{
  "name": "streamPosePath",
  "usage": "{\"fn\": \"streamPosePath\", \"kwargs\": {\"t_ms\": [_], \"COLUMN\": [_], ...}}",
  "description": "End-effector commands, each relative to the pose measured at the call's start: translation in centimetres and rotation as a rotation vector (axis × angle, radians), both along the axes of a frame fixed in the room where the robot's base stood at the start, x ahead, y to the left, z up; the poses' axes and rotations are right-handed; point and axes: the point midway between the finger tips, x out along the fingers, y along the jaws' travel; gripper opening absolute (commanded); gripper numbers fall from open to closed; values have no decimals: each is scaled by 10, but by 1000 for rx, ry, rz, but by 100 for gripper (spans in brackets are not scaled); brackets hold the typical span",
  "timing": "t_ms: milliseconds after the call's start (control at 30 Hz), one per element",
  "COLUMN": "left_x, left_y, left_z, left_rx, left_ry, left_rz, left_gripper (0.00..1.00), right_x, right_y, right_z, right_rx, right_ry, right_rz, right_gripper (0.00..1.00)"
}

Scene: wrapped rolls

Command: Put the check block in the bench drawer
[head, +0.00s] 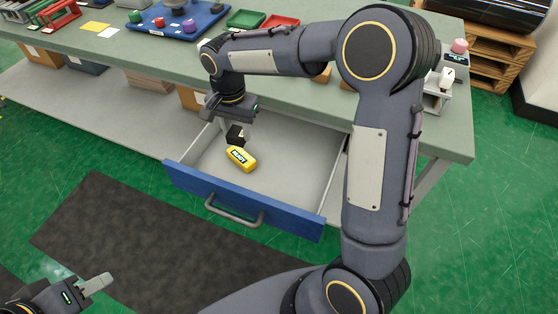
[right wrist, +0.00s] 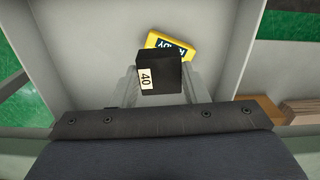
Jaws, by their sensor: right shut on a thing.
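The check block, a small black block (head: 235,133) with a white "40" label, is held between the fingers of my right gripper (head: 238,127). In the right wrist view the block (right wrist: 160,74) shows between the two pale fingers. The bench drawer (head: 292,226) is pulled open, with a blue front and pale interior. My right gripper is over its inside; I cannot tell whether the block touches the floor. A yellow item (head: 241,158) with a dark label lies in the drawer beside the block. My left gripper (head: 98,284) is at the lower left, away from the drawer; its finger gap is unclear.
The green-grey bench top (head: 120,62) above the drawer holds a blue tray (head: 150,28), a green tray (head: 245,19) and a red tray (head: 280,21). Boxes (head: 148,80) stand on the lower shelf. The drawer floor is mostly clear around the yellow item. A dark mat (head: 110,225) lies in front.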

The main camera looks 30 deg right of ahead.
Motion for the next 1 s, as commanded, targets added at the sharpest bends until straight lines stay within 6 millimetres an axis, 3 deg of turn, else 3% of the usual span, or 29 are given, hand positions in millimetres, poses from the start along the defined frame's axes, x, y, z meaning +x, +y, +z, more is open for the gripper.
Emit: {"fn": "streamPosePath", "kwargs": {"t_ms": [33, 167, 467, 600, 1000], "left_x": [0, 0, 0, 0, 0], "left_y": [0, 0, 0, 0, 0], "left_z": [-9, -11, -18, -23, -30], "left_rx": [0, 0, 0, 0, 0], "left_ry": [-1, -1, -1, -1, -1], "left_rz": [0, 0, 0, 0, 0], "left_gripper": [36, 36, 36, 36, 36], "right_x": [1, -8, -54, -68, -87], "right_y": [3, -7, -65, -82, -105], "right_z": [-4, -7, -39, -66, -105], "right_rx": [3, 4, 3, 3, 4], "right_ry": [-3, 1, 3, 4, 3], "right_rz": [-35, -82, -83, -80, -77], "right_gripper": [17, 17, 17, 17, 17]}}
